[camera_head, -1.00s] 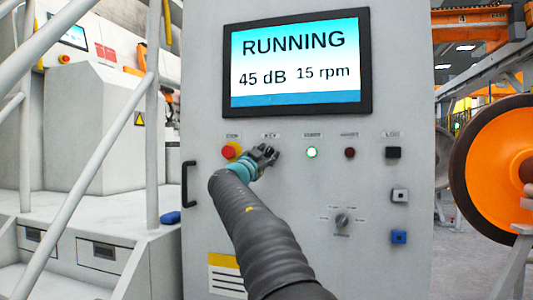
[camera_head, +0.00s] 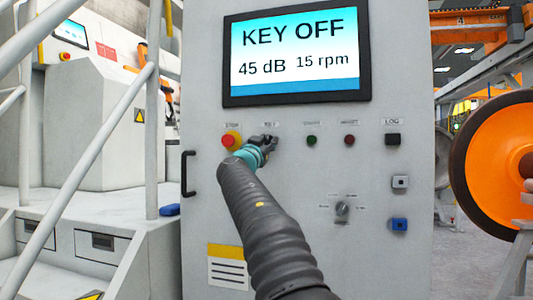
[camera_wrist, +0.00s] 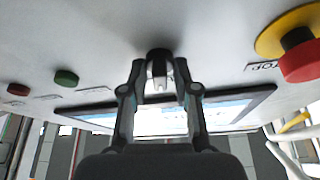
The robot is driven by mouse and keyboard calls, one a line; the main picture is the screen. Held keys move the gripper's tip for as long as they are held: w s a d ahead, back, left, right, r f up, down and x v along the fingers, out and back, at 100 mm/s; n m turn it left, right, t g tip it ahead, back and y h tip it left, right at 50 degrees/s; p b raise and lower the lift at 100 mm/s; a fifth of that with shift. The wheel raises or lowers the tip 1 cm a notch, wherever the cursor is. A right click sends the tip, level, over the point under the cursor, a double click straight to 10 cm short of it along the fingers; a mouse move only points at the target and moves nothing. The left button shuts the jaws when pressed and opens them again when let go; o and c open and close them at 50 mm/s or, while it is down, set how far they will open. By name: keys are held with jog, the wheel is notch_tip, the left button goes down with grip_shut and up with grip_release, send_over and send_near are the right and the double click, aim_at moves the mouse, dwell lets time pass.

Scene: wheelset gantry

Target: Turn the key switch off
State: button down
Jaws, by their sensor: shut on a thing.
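The key switch (camera_wrist: 158,62) is a dark round knob on the cabinet face in the wrist view, between my gripper's fingertips. My gripper (camera_wrist: 160,80) is shut on it. In the head view my gripper (camera_head: 268,143) is at the panel below the KEY label and hides most of the switch. The display (camera_head: 297,52) above reads KEY OFF, 45 dB and 15 rpm. The green indicator (camera_head: 312,141) right of the gripper is dark.
A red stop button (camera_head: 231,140) on a yellow base sits just left of my gripper. A dark red button (camera_head: 350,140), a black LOG button (camera_head: 392,139) and a rotary selector (camera_head: 342,208) are farther right. A black handle (camera_head: 188,173) stands out at the cabinet's left edge.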

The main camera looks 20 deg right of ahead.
jog(key=n+t+y+b, duration=0.1)
jog(key=n, duration=0.2)
jog(key=n+t+y+b, duration=0.1)
jog(key=n+y, duration=0.1)
jog(key=n, duration=0.1)
jog(key=shift+s+d+n+b, duration=0.1)
jog(key=shift+n+b, duration=0.3)
jog(key=shift+r+n+t+y, duration=0.1)
jog(key=shift+n+t+y, duration=0.15)
jog(key=shift+n+y, duration=0.8)
jog(key=shift+n+t+y, duration=0.25)
jog(key=shift+n+y, duration=0.1)
jog(key=shift+n, duration=1.7)
jog(key=c, duration=1.2)
grip_release()
jog(key=shift+o, duration=0.2)
jog(key=v, duration=1.2)
